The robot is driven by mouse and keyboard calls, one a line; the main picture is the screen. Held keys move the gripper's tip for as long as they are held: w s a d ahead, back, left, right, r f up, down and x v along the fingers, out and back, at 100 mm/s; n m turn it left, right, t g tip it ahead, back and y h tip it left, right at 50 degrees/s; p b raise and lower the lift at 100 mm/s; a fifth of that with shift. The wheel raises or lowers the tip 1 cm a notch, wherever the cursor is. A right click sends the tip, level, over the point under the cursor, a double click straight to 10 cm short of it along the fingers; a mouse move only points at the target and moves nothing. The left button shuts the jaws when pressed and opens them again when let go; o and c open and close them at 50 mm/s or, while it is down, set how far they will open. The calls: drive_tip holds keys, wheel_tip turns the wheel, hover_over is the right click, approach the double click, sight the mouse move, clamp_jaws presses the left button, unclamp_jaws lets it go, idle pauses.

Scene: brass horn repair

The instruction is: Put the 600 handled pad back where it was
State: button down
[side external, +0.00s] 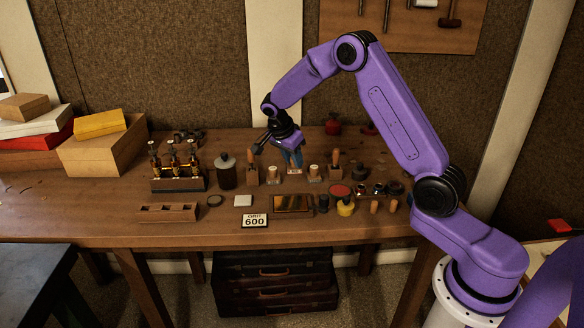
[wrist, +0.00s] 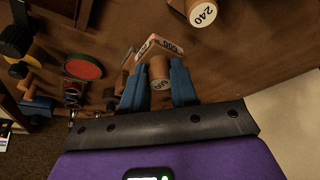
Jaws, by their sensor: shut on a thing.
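My gripper (wrist: 157,80) is shut on this handle, with one blue finger on each side. In the side view my gripper (side external: 291,157) points down over the middle of the row of handled pads, low near the bench top. A small block with a printed label (wrist: 165,45) shows just beyond the handle; I cannot tell whether the pad touches it or the bench. A card reading GRIT 600 (side external: 254,221) lies at the bench front.
A handled pad marked 240 (wrist: 203,14) stands close by. Other wooden-handled pads (side external: 272,175) (side external: 314,172) stand on both sides of my gripper.

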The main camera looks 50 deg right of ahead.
sight(292, 166)
drive_tip(key=shift+w+f, duration=0.2)
drive_tip(key=shift+f, duration=1.55)
drive_tip(key=shift+f, duration=0.1)
drive_tip(key=c, duration=0.9)
unclamp_jaws()
drive_tip(key=shift+o, duration=0.2)
